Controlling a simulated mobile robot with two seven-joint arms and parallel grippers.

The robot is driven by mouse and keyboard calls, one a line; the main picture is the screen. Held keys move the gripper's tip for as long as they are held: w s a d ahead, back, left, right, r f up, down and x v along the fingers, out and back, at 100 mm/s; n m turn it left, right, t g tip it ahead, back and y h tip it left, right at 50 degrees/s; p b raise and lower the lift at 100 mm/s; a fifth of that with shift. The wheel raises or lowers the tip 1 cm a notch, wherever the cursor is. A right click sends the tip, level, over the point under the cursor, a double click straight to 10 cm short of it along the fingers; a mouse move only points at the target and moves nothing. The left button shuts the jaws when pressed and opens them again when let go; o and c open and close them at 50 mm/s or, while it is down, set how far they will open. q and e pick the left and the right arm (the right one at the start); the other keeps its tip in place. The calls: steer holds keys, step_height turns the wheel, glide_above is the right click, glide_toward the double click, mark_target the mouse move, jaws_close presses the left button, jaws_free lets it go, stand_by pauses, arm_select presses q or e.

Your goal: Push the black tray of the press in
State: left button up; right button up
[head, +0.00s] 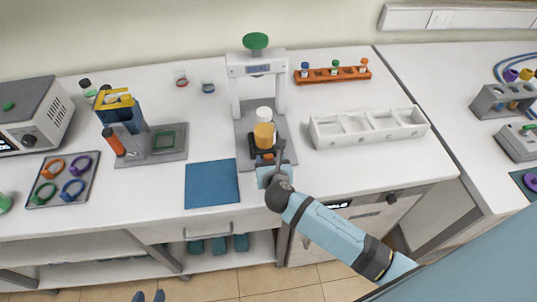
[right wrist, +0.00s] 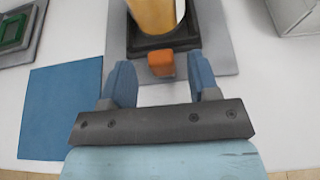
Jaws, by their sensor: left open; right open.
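The white press (head: 279,95) with a green knob on top stands at the back middle of the bench on a grey base. Its black tray (head: 254,140) carries a jar with amber contents (head: 264,136) and sits at the front of the base. In the right wrist view the black tray (right wrist: 138,48) has an orange handle (right wrist: 161,64) at its near side. My right gripper (right wrist: 161,78) is open, with its fingers on either side in front of the handle, not closed on it. My left gripper (head: 148,296) is open and empty at the bottom edge, off the bench.
A blue mat (head: 211,184) lies left of the press. A white compartment tray (head: 368,127) stands right of it, with an orange vial rack (head: 333,75) behind. A blue-and-yellow device (head: 123,115) and a ring tray (head: 62,178) are at left. The bench front by the mat is clear.

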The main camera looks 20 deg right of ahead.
mark_target(269, 157)
steer(key=shift+x, duration=1.6)
